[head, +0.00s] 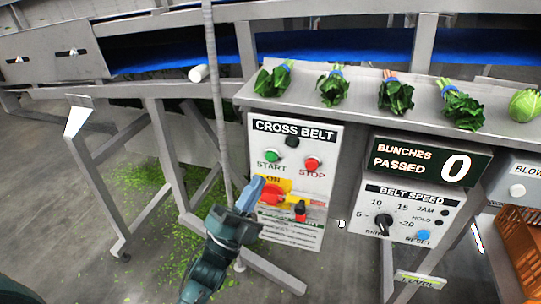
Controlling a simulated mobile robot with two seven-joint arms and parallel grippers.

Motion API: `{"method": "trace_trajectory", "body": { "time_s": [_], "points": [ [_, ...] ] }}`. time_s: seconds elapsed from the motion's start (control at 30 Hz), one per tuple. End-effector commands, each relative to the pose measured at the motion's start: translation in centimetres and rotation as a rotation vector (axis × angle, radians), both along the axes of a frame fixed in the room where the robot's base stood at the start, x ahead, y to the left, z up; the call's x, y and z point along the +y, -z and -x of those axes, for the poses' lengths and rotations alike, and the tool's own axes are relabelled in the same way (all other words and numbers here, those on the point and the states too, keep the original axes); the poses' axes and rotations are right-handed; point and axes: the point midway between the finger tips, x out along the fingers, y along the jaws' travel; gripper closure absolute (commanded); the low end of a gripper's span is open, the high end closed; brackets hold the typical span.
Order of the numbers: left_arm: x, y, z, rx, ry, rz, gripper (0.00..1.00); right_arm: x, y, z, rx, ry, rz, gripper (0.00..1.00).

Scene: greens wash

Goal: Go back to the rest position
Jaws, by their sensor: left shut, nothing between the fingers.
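My left gripper (250,193) is shut and empty, in the lower middle of the head view. It is in front of the left edge of the cross belt panel (289,236), by the yellow plate and red rotary switch (271,195). I cannot tell whether its tip touches the panel. The panel also carries a green start button (271,156), a red stop button (312,163) and a small black knob on a red base (300,208). My right gripper is not in view.
Several banded bunches of greens (334,88) lie on the metal ledge (365,118) above the panel. The bunches passed display (455,166) reads 0. A belt speed panel (410,212) and an orange crate (522,250) stand at right. Metal legs (165,150) and leaf scraps (150,185) are at left.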

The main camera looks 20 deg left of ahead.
Motion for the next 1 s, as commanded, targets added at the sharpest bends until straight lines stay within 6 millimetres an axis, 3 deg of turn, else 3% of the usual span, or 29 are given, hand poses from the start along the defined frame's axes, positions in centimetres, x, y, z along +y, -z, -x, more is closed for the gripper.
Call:
{"method": "trace_trajectory", "body": {
  "time_s": [0.4,0.53,0.67,0.77,1.0],
  "points": [
    [0.0,0.0,0.0,0.002,0.000,0.001,1.00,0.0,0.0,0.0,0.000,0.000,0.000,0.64],
    [0.3,0.3,0.1,0.092,0.015,0.045,1.00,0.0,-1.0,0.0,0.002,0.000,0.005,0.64],
    [1.0,2.0,1.1,0.382,0.056,0.200,1.00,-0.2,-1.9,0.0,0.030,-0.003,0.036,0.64],
    [1.3,4.6,3.2,0.689,0.084,0.390,1.00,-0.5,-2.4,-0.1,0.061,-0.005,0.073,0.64],
    [0.4,10.3,11.8,1.317,0.052,0.829,1.00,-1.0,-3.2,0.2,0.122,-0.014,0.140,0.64]
  ]
}}
